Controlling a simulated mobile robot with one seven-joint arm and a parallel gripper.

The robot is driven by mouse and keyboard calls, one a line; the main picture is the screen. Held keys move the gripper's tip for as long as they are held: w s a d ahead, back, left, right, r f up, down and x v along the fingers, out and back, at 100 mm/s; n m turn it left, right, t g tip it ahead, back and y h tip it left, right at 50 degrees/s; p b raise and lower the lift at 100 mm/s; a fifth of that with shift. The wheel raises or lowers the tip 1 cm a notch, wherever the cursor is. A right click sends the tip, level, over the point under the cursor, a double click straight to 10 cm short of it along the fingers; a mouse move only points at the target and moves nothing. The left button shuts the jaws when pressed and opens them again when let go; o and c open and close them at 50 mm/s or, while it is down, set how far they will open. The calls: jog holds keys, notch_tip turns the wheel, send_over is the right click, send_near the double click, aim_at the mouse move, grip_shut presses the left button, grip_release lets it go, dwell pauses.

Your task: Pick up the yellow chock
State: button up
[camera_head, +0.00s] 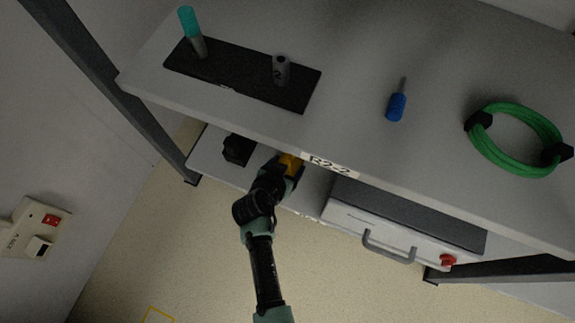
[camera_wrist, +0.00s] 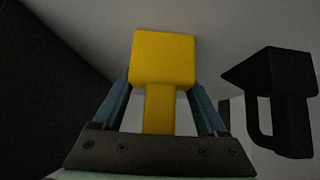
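The yellow chock (camera_wrist: 163,60) fills the middle of the wrist view, with a wide block on top and a narrower stem below. It also shows in the head view (camera_head: 291,164) on the lower shelf, partly hidden by my gripper (camera_head: 287,170) and the upper shelf edge. In the wrist view my gripper (camera_wrist: 160,95) has one blue finger on each side of the stem. Gaps show between the stem and both fingers, so it looks open around the stem. The block hides the fingertips, so I cannot tell whether they touch the chock.
A black chock (camera_head: 238,149) stands to the left on the lower shelf (camera_head: 213,160); a black handled shape shows at right in the wrist view (camera_wrist: 285,85). A grey case (camera_head: 400,222) stands to the right. The upper shelf (camera_head: 350,60) overhangs close above my gripper.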

grip_shut()
jog(key=shift+r, duration=0.15)
